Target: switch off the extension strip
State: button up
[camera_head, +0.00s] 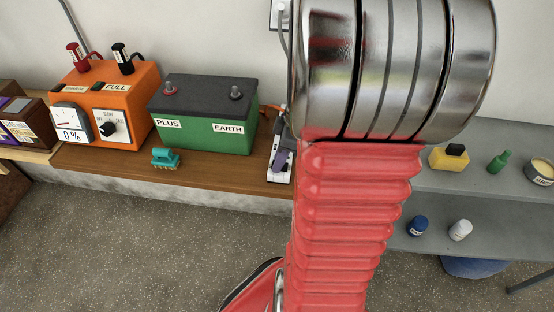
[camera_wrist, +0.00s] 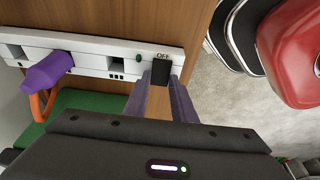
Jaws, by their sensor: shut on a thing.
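The white extension strip (camera_wrist: 98,50) lies on the brown wooden bench in the wrist view. A black switch (camera_wrist: 161,72) sits near its right end, with the word OFF printed beside it. A purple plug (camera_wrist: 47,73) with an orange cord is in a socket at the strip's left part. My gripper (camera_wrist: 164,80) has its two grey-purple fingers at the switch, one on each side, shut on it. The bench shows between the fingers farther back. In the head view, part of the strip (camera_head: 280,165) shows at the bench's right end, and my red and chrome arm hides much of that area.
A grey shelf (camera_head: 490,210) with small bottles and tins is on the right. The floor in front is open.

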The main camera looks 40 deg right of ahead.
jog(key=shift+s+a, duration=0.1)
jog(key=o, duration=1.1)
jog(key=shift+c, duration=0.2)
jog(key=shift+r, duration=0.1)
jog(key=v, duration=1.3)
jog(key=shift+r, duration=0.25)
jog(key=a+r+m+t+h, duration=0.1)
jog(key=a+m, duration=0.6)
jog(key=a, duration=1.9)
jog(key=shift+s+r+m+t+h, duration=0.3)
jog(key=shift+s+r+t+h, duration=0.15)
jog(key=shift+r+t, duration=0.55)
